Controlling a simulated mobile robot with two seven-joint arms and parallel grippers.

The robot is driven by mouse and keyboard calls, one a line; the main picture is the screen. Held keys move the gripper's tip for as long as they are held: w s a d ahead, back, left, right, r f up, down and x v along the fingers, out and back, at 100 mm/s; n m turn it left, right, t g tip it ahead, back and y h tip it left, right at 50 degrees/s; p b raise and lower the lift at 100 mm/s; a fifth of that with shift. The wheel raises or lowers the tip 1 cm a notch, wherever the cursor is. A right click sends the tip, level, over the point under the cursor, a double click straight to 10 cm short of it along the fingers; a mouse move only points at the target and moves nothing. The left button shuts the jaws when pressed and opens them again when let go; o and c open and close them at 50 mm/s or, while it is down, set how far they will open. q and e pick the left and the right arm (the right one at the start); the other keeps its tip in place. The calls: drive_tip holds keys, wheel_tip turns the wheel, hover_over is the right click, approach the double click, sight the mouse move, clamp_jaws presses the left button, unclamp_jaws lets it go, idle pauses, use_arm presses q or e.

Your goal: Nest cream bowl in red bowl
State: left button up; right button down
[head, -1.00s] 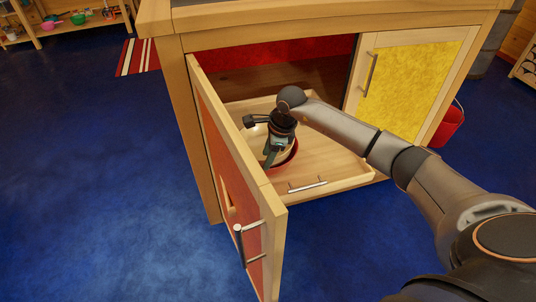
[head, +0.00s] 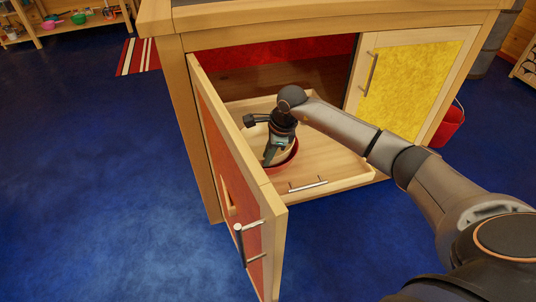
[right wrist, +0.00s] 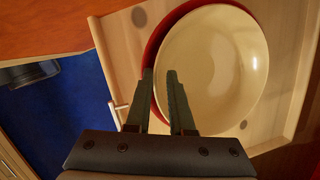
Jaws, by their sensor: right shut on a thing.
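The red bowl (head: 290,164) stands in the pulled-out wooden drawer, partly hidden by my right gripper in the head view. In the right wrist view its red rim (right wrist: 160,40) shows as a band along the left and top of the cream bowl (right wrist: 215,65). The cream bowl lies over the red bowl, shifted to the right in that view; I cannot tell whether it rests on the red bowl's bottom. My right gripper (right wrist: 161,72) is shut on the cream bowl's near-left wall, with one finger inside it. My left gripper is out of view.
The drawer (head: 335,165) is otherwise mostly bare, with a metal handle (head: 308,185) at its front. An open red cabinet door (head: 235,180) stands close on the left. A closed yellow door (head: 410,85) is on the right.

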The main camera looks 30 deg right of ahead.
idle(0.5)
drive_tip(key=c, duration=0.7)
unclamp_jaws()
drive_tip(key=p+v, duration=0.1)
drive_tip(key=v, duration=1.1)
drive_tip(key=shift+r+p, duration=0.25)
drive_tip(key=shift+p, duration=0.05)
drive_tip(key=shift+d, duration=0.1)
